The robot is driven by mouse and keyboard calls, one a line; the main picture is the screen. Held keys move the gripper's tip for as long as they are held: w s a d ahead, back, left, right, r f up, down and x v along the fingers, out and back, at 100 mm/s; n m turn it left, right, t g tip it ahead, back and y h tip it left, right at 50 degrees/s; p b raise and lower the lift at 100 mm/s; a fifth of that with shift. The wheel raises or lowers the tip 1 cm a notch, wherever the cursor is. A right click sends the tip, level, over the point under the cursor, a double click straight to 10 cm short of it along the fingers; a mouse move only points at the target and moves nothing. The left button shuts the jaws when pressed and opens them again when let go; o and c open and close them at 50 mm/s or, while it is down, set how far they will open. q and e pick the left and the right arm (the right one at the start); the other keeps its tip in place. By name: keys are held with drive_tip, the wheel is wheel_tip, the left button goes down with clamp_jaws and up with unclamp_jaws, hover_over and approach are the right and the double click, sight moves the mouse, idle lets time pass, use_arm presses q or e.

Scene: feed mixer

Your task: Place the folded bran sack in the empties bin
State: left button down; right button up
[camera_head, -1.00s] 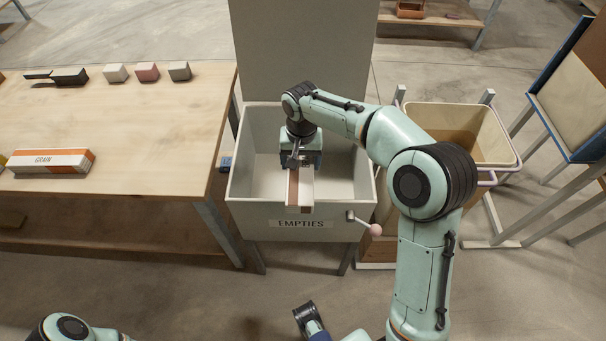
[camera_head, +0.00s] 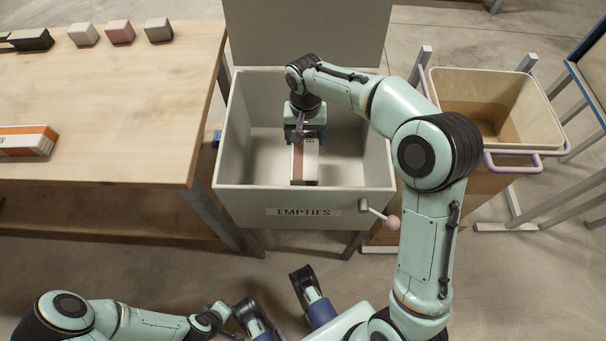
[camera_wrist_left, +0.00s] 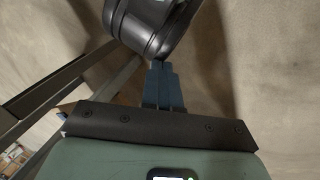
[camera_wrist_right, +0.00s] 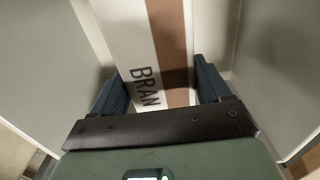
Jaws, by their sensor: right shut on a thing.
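The folded bran sack (camera_head: 305,166) is a flat white pack with a brown stripe. It is inside the grey empties bin (camera_head: 245,207), behind its labelled front wall. I cannot tell whether it touches the bin floor. My right gripper (camera_head: 302,141) reaches down into the bin and is shut on the far end of the sack. In the right wrist view, "BRAN" is readable on the sack (camera_wrist_right: 150,45) between the fingers (camera_wrist_right: 162,88). My left gripper (camera_wrist_left: 163,72) is shut and empty in the left wrist view, away from the bin.
A wooden table (camera_head: 120,120) stands left of the bin, with a GRAIN-type orange and white pack (camera_head: 28,140) and several small blocks. A pink-knobbed lever (camera_head: 390,222) sticks out from the bin front. A cream tub (camera_head: 500,85) stands right.

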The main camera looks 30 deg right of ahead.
drive_tip(key=shift+f, duration=0.5)
use_arm(q)
drive_tip(key=w+a+f+t+b, duration=0.1)
drive_tip(key=w+a+f+b, duration=0.15)
drive_tip(key=w+f, duration=0.2)
use_arm(e)
wheel_tip(320, 180, down, 19)
drive_tip(key=b, duration=0.2)
drive_tip(key=shift+r+b, duration=0.1)
drive_tip(key=shift+b, duration=0.25)
use_arm(q)
drive_tip(key=shift+n+g+y, duration=0.3)
drive_tip(key=shift+g, duration=0.4)
drive_tip(key=s+f, duration=0.2)
drive_tip(key=s, duration=0.1)
drive_tip(key=s+f, duration=0.1)
drive_tip(key=shift+s+a+f, duration=0.1)
drive_tip(key=shift+s+a, duration=0.15)
drive_tip(key=shift+a, duration=0.1)
use_arm(e)
drive_tip(key=shift+f, duration=0.2)
use_arm(q)
drive_tip(key=shift+f, duration=0.1)
use_arm(e)
drive_tip(key=shift+f, duration=0.15)
drive_tip(key=shift+f, duration=0.1)
drive_tip(key=o, duration=1.1)
use_arm(q)
drive_tip(key=shift+s, duration=0.15)
